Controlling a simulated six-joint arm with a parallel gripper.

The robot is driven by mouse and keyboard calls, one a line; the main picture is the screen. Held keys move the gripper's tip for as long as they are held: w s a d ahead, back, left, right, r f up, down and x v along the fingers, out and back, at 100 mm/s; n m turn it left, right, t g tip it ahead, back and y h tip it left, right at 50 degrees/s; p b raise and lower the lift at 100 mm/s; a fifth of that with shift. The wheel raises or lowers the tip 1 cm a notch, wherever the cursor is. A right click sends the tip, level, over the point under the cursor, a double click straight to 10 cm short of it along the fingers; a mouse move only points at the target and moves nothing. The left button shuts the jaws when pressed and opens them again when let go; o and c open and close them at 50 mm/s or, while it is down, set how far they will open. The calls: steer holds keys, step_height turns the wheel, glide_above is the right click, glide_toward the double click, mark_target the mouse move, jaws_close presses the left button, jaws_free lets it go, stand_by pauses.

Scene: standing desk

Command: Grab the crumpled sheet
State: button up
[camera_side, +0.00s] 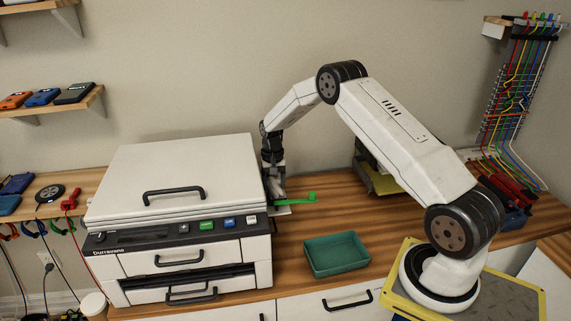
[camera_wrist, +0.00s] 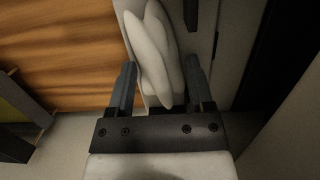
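The crumpled sheet (camera_wrist: 153,45) shows in the wrist view as a white, folded, lumpy shape at the top middle. My gripper (camera_wrist: 160,64) has its two dark fingers spread, one on each side of the sheet's near end. I cannot tell whether either finger touches it. In the side view my gripper (camera_side: 275,186) points down at the right side of the big white machine (camera_side: 185,168), close to a green lever (camera_side: 296,199). The sheet cannot be made out clearly there.
A small pale ledge (camera_side: 285,210) sticks out from the machine under the gripper. A green open tray (camera_side: 336,254) stands on the wooden desk in front. A yellow and grey device (camera_side: 382,180) stands behind. Bare desk lies between them.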

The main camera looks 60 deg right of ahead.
mark_target(274, 185)
steer(key=c, duration=0.4)
steer(key=shift+c, duration=0.2)
steer(key=shift+r, duration=0.1)
steer(key=shift+r, duration=1.4)
steer(key=s+a+r, duration=0.2)
steer(key=s+r, duration=0.3)
steer(key=s, duration=0.1)
steer(key=s+a+r, duration=0.2)
steer(key=s+r, duration=0.3)
steer(key=s, duration=0.2)
steer(key=shift+s+a, duration=0.15)
steer(key=shift+a, duration=0.15)
